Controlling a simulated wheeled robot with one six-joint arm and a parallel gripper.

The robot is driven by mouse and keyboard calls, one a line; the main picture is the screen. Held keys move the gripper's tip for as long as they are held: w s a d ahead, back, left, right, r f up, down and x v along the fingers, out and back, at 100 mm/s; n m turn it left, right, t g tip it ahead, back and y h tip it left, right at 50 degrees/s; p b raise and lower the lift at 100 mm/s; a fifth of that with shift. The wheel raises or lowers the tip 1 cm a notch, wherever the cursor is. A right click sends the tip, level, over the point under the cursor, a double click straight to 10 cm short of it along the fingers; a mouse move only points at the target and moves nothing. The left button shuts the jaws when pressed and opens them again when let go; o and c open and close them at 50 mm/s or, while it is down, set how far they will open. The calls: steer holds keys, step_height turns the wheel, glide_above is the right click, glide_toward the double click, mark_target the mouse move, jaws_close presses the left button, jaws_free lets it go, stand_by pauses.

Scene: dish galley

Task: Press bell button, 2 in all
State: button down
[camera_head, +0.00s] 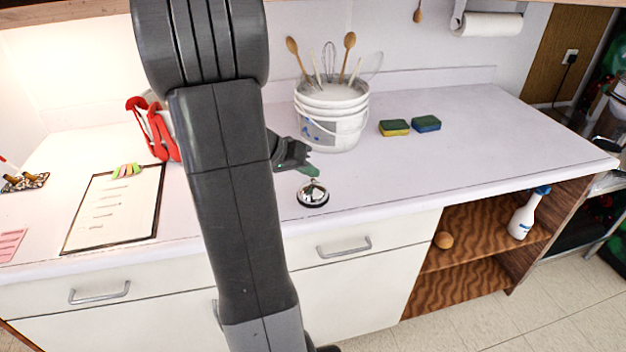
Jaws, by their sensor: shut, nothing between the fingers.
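A silver call bell (313,194) with a dark base stands on the white counter (420,165), near its front edge. Its button is at the top of the dome, just under my fingertips. My gripper (309,170) is shut and empty, tilted downward to the right. Its fingertips are close above the bell; I cannot tell whether they touch the button. My arm crosses the middle of the view and hides part of the counter behind it.
A white bucket (332,130) with wooden spoons and a whisk stands behind the bell. Two sponges (394,127) lie to its right. Red-handled items (160,135) and a clipboard (115,207) are left of my arm. The counter right of the bell is clear.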

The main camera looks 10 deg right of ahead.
steer(key=shift+f+b, duration=0.5)
steer(key=shift+b, duration=0.2)
stand_by(0.5)
steer(key=shift+r, duration=0.15)
steer(key=shift+r+p, duration=0.35)
steer(key=shift+r, duration=0.45)
step_height(320, 180, up, 5)
steer(key=shift+p, duration=1.15)
stand_by(1.8)
